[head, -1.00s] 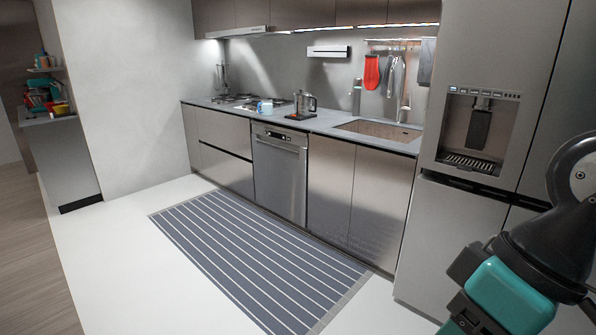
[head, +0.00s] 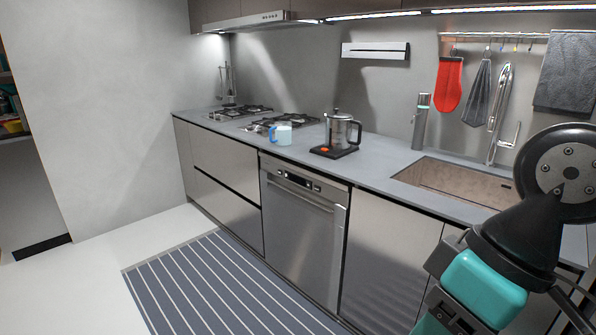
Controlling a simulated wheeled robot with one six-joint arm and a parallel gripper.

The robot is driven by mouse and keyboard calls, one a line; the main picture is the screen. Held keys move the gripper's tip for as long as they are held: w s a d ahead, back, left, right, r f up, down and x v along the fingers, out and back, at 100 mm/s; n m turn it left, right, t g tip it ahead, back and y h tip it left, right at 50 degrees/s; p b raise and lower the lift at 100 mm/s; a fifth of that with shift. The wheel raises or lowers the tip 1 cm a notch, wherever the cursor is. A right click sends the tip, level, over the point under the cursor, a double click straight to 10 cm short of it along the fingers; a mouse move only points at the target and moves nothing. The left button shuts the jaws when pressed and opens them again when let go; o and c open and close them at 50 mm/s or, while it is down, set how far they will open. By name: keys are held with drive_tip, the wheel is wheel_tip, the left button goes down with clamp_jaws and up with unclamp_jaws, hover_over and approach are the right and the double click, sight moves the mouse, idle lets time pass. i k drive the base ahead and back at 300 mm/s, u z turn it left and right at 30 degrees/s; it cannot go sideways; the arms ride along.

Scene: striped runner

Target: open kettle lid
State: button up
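The kettle (head: 341,131) stands on a dark base with an orange-red spot, on the grey counter between the hob and the sink. It has a clear body, a dark handle on its right and a lid (head: 338,114) that looks shut. My arm fills the lower right of the head view, with a teal part and a dark round joint. It is well to the right of the kettle and nearer to me. My gripper's fingertips cannot be made out, so its state is not shown.
A light blue mug (head: 281,133) stands left of the kettle, beside the gas hob (head: 242,112). A sink (head: 462,180) and a grey bottle (head: 420,122) are to the right. A dishwasher (head: 300,235) is below the counter. The striped runner (head: 215,285) covers the floor in front.

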sight(336, 115)
drive_tip(key=u, duration=0.05)
drive_tip(key=i, duration=1.4)
drive_tip(key=u, duration=0.75)
drive_tip(key=i, duration=0.75)
drive_tip(key=z, duration=0.05)
